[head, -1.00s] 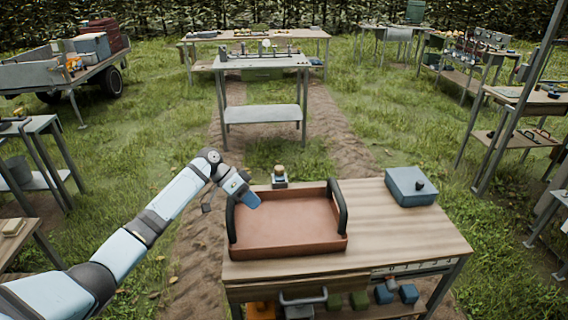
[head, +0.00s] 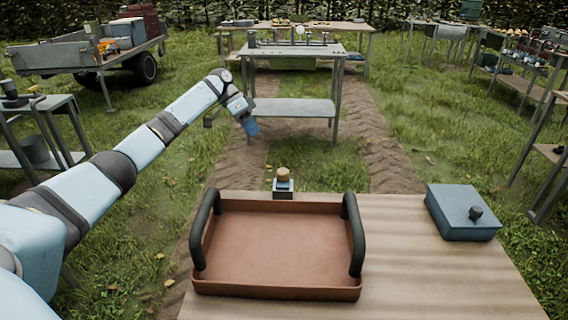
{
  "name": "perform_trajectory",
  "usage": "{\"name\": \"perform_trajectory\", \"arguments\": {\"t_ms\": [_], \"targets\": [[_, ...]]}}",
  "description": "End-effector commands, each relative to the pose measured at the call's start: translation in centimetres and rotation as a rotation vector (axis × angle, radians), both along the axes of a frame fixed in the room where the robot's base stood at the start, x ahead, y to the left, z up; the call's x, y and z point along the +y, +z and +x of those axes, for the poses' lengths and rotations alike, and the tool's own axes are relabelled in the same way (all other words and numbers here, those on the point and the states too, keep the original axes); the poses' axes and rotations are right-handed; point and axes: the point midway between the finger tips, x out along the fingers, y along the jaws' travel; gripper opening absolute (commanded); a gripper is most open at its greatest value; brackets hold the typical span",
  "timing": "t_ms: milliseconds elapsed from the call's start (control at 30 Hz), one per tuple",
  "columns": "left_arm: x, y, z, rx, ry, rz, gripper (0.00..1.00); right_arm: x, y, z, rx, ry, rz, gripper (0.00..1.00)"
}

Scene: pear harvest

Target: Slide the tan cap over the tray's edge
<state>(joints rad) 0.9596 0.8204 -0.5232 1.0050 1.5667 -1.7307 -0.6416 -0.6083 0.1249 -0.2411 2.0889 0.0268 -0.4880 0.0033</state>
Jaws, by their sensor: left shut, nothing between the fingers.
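The tan cap (head: 283,174) sits on a small blue-and-grey holder (head: 283,189) just behind the tray's far edge, near its middle. The reddish-brown tray (head: 276,292) lies empty on the wooden table, with a dark handle at each side. My left gripper (head: 251,129) is shut and empty. In the picture it is above and left of the cap, apart from both cap and tray. My right gripper is not in view.
A blue-grey box (head: 460,212) with a dark knob stands on the right of the wooden table (head: 420,275). The tabletop between tray and box is clear. A grey metal table (head: 292,107) stands farther back, beyond grass and a dirt track.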

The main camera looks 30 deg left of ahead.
Motion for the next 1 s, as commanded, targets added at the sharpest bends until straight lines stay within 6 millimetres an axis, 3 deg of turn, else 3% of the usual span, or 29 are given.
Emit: {"name": "perform_trajectory", "arguments": {"t_ms": [267,433,867,1000], "targets": [[-0.1,0.0,0.0,0.0,0.0,0.0,0.0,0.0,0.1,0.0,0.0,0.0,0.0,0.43],[-0.8,-1.0,0.1,-0.001,-0.001,0.0,0.0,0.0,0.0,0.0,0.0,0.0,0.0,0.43],[-6.0,-7.9,0.7,0.002,-0.001,-0.001,0.0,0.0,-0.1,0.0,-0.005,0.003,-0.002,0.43],[-7.7,-8.0,-0.3,0.0,-0.003,0.001,0.0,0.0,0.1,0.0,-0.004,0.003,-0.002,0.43]]}}
